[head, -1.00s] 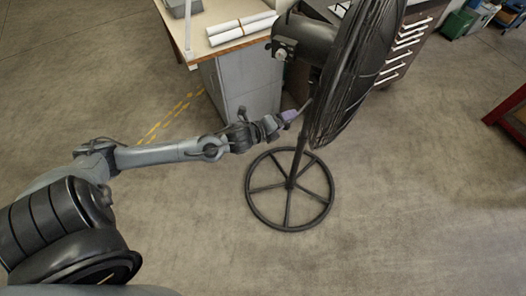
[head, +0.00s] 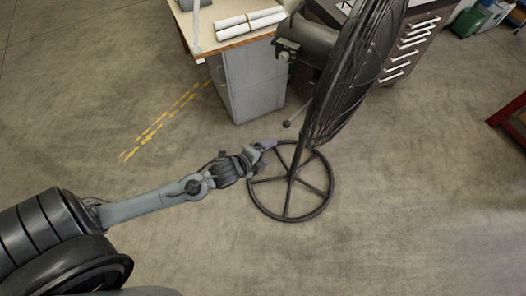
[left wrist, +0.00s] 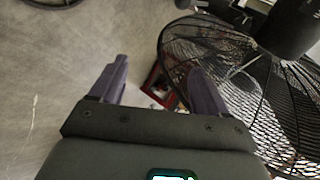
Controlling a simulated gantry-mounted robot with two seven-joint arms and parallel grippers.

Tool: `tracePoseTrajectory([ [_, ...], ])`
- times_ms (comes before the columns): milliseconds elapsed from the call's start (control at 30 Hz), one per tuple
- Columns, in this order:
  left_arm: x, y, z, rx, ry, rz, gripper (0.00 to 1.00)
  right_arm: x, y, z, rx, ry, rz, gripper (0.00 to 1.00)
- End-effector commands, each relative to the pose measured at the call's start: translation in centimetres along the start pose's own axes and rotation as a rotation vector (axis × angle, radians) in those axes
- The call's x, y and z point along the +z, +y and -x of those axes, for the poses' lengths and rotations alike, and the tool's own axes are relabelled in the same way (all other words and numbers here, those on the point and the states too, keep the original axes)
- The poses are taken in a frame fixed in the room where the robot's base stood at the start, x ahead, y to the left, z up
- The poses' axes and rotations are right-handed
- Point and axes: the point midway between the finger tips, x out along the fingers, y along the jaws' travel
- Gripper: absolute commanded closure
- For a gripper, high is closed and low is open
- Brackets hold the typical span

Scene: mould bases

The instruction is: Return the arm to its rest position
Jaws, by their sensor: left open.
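My left arm reaches in from the left in the head view. Its gripper (head: 268,145) is over the floor by the round base of a black pedestal fan (head: 345,75). In the left wrist view the two purple fingers of my left gripper (left wrist: 160,82) stand apart with nothing between them. The fan's wire cage (left wrist: 240,80) fills the right side of that view, behind the right finger. I cannot tell the exact gap between the gripper and the fan's stand. My right gripper is in neither view.
The fan's spoked base ring (head: 286,220) stands on the floor. A wooden-topped desk (head: 212,22) with paper rolls and a grey drawer cabinet (head: 247,88) is behind it. A red frame (head: 507,115) is at the right edge. The floor at front right is clear.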

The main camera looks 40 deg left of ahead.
Motion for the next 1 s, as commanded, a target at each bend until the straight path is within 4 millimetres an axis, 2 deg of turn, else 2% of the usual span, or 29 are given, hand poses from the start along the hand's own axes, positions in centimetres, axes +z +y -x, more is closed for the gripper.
tracePoseTrajectory([
  [467,-0.1,0.0,0.1,0.003,0.0,0.006,0.24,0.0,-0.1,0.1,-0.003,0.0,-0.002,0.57],
  [633,-0.8,0.9,1.2,0.033,0.003,0.045,0.24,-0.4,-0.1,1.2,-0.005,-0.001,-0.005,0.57],
  [767,-3.2,0.5,3.9,0.056,0.018,0.157,0.24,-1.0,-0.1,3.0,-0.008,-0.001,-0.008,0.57],
  [900,-5.5,0.5,8.9,0.205,-0.047,0.48,0.24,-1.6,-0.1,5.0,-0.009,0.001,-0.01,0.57],
  [1000,-6.0,1.1,12.1,0.324,-0.141,0.737,0.24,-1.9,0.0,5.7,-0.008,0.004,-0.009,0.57],
])
